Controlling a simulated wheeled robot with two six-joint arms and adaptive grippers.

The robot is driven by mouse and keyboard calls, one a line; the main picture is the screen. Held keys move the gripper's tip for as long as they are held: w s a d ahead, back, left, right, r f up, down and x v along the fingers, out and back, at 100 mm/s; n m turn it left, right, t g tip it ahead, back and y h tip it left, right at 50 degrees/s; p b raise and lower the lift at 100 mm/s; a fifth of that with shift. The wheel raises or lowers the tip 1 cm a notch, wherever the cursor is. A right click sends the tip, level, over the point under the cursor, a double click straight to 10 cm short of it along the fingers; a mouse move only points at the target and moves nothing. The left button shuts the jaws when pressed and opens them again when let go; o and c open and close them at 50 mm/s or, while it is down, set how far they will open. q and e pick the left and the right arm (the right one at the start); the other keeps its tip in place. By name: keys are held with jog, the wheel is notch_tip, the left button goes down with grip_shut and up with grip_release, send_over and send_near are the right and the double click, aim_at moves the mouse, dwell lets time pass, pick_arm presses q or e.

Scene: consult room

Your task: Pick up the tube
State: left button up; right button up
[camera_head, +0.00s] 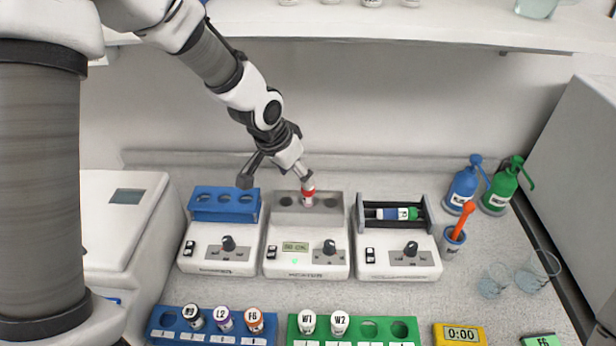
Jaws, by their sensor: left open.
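A tube with a red band (308,191) stands in a well of the middle grey-topped device (320,262). My left gripper (275,178) is open just above and left of it. One dark finger hangs clear to the left over the blue-topped device; the other side is close to the tube's top, and I cannot tell whether it touches. A tube with a green and blue body (396,213) lies on its side in the right-hand device's dark cradle (428,212). My right gripper is not in view.
The blue-topped device (222,258) has empty wells. In front are a blue rack (161,319) and a green rack (293,330) with capped tubes, and a yellow timer (459,334). A shelf (400,32) hangs above.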

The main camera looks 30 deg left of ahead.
aim_at(307, 196)
pick_arm(q)
jog(key=shift+w+a+f, duration=0.3)
jog(key=shift+w+f, duration=0.1)
jog(key=shift+w, duration=0.2)
jog(key=shift+s+d+f+p, duration=0.25)
jog(key=shift+d+f+p, duration=0.45)
jog(key=shift+d+f, duration=0.45)
jog(key=f, duration=0.1)
jog(key=w+f+b, duration=0.1)
jog(key=w+f, duration=0.1)
jog(key=shift+w+a+f+b, duration=0.15)
jog(key=shift+w+f+b, duration=0.1)
jog(key=shift+f+b, duration=0.15)
jog(key=shift+s+r, duration=0.1)
jog(key=shift+r, duration=0.1)
jog(key=shift+s+d+r, duration=0.15)
jog(key=shift+d, duration=0.1)
jog(key=shift+c, duration=0.7)
jog(key=shift+s, duration=0.1)
jog(key=c, duration=0.6)
jog(key=shift+a, duration=0.1)
jog(key=c, duration=0.4)
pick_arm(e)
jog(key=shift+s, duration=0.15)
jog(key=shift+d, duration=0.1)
